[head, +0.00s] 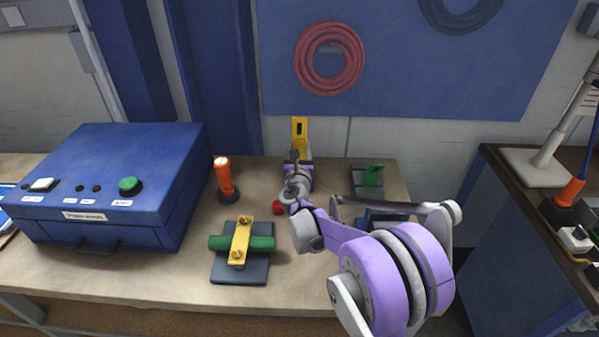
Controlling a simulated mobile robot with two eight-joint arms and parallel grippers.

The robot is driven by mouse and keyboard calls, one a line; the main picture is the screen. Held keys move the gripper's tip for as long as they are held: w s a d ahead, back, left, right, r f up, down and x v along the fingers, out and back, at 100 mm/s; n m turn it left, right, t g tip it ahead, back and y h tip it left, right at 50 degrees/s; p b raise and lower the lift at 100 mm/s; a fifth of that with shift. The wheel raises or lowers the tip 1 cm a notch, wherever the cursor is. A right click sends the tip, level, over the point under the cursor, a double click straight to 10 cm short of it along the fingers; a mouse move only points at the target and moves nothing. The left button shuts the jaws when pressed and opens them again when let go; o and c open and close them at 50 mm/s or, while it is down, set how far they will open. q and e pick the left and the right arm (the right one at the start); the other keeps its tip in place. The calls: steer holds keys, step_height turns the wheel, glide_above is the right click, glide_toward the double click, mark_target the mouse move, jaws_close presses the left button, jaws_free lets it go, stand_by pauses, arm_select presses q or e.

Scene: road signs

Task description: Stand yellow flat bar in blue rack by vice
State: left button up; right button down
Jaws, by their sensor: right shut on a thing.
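A yellow flat bar (306,146) with a dark slot stands upright at the back middle of the bench, in line with the end of my right arm. My right gripper (296,162) is shut on it; the arm's links hide the fingertips and the bar's lower end. A dark blue block (372,216), perhaps the blue rack, shows partly behind my right arm. Another dark holder (366,187) with a green plate (374,174) standing in it is behind that. I cannot clearly make out a vice. My left gripper is not in view.
A green rod under a yellow strap (241,242) lies on a dark base at the front. An orange torch-like thing (224,174) stands upright left of my right gripper. A big blue box (112,185) fills the left. A red knob (278,208) is beside my arm.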

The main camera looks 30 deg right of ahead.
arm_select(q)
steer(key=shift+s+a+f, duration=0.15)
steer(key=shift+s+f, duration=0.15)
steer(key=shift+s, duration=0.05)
arm_select(e)
steer(key=shift+s+a+f, duration=0.1)
steer(key=shift+s+f, duration=0.05)
steer(key=shift+f, duration=1.6)
steer(key=shift+s+a+f, duration=0.1)
steer(key=shift+f, duration=1.65)
steer(key=c, duration=0.5)
jaws_free()
steer(key=shift+w+d+f, duration=0.1)
steer(key=shift+o, duration=1.2)
steer(key=shift+w+d, duration=0.1)
steer(key=shift+w, duration=0.1)
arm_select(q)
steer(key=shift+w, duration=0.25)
arm_select(e)
steer(key=shift+s, duration=0.1)
